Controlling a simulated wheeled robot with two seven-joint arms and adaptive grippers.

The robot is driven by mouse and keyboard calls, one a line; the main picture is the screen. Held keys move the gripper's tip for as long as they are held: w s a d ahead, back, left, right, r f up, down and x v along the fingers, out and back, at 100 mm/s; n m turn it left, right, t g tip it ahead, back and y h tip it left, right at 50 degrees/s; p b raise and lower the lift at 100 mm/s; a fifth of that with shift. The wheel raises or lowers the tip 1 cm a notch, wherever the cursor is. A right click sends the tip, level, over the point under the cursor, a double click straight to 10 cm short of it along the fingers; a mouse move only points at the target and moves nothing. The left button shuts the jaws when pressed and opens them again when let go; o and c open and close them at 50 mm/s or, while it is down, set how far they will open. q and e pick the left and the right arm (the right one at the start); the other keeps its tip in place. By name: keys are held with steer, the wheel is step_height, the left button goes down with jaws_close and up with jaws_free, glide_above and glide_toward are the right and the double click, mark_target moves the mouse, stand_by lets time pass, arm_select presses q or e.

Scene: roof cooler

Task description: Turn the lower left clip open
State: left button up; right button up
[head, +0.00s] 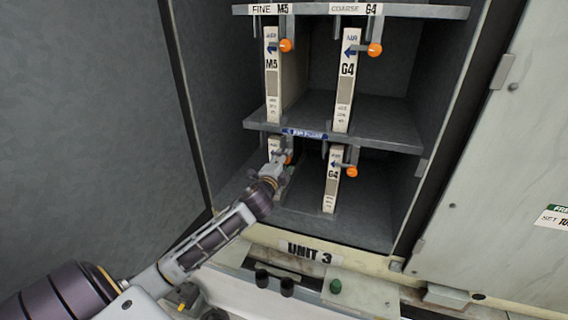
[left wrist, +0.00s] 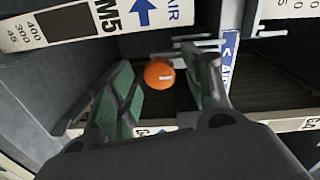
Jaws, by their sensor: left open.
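The lower left clip has an orange knob (head: 289,158), partly hidden behind my left gripper (head: 277,165) in the head view. In the left wrist view the orange knob (left wrist: 159,74) lies between the two green-padded fingers of my left gripper (left wrist: 165,92), with a gap on each side. The gripper is open and does not visibly touch the knob. A grey clip bar (left wrist: 195,45) shows behind and beside the knob. The lower left filter (head: 273,146) stands behind the gripper, its lower part hidden. My right gripper is not in view.
The lower right filter G4 (head: 333,180) has its own orange knob (head: 352,172). Upper filters M5 (head: 272,75) and G4 (head: 347,80) stand above the middle shelf (head: 390,132). An open door panel (head: 500,170) is at the right. The lower bay's right side is free.

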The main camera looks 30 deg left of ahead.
arm_select(q)
steer(key=shift+s, duration=0.15)
steer(key=v, duration=1.1)
steer(key=shift+s+d, duration=0.15)
steer(key=shift+s, duration=0.2)
stand_by(0.5)
steer(key=shift+r, duration=0.1)
stand_by(0.5)
